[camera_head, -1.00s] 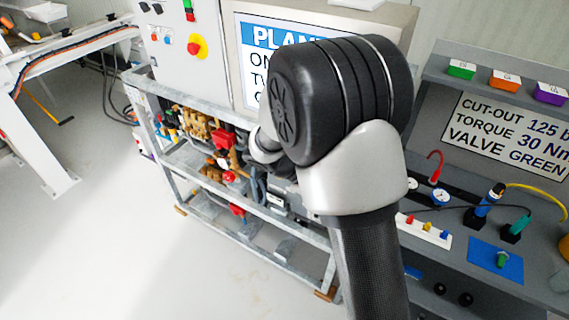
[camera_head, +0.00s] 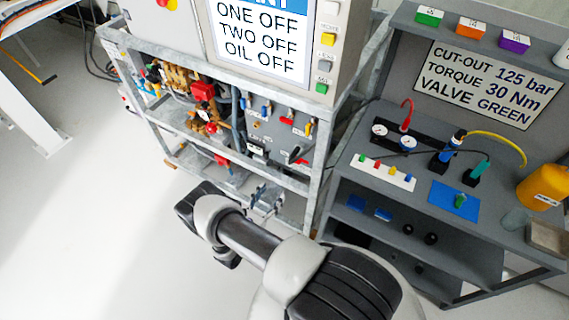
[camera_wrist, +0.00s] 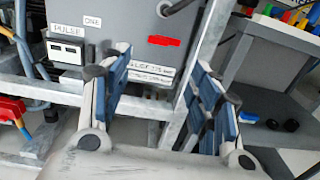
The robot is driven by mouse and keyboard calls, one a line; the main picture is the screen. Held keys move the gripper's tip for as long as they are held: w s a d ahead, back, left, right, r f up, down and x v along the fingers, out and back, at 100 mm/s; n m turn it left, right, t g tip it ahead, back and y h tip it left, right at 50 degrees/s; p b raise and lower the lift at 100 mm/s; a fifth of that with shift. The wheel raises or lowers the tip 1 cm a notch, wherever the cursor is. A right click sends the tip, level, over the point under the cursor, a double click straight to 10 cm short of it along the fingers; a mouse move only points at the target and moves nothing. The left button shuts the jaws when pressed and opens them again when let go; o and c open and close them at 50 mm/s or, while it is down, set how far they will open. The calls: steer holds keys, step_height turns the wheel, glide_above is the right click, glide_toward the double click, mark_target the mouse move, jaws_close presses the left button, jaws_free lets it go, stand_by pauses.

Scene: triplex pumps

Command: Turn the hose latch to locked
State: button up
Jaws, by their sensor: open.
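I cannot make out the hose latch for certain. A black lever (camera_head: 293,153) sits on the grey panel (camera_head: 268,124) inside the metal frame. What looks like the same lever (camera_wrist: 176,7) is cut off at the top of the wrist view, above a red plate (camera_wrist: 163,41). My gripper (camera_wrist: 158,78) is open and empty, its blue-padded fingers apart in front of the panel's lower part. In the head view my gripper (camera_head: 266,198) is small, low in front of the frame and below the lever. It touches nothing that I can see.
The galvanised frame (camera_head: 318,150) has uprights and rails close to my fingers. Pump parts (camera_head: 185,80) with red fittings stand left of the panel. A grey bench (camera_head: 345,172) with gauges and coloured knobs stands to the right. The floor (camera_head: 90,215) at left is clear.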

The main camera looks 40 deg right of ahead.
steer(key=b, duration=0.3)
glide_toward(294, 162)
steer(key=x, duration=0.9)
steer(key=shift+d, duration=0.15)
steer(key=shift+p, duration=0.3)
steer(key=c, duration=1.1)
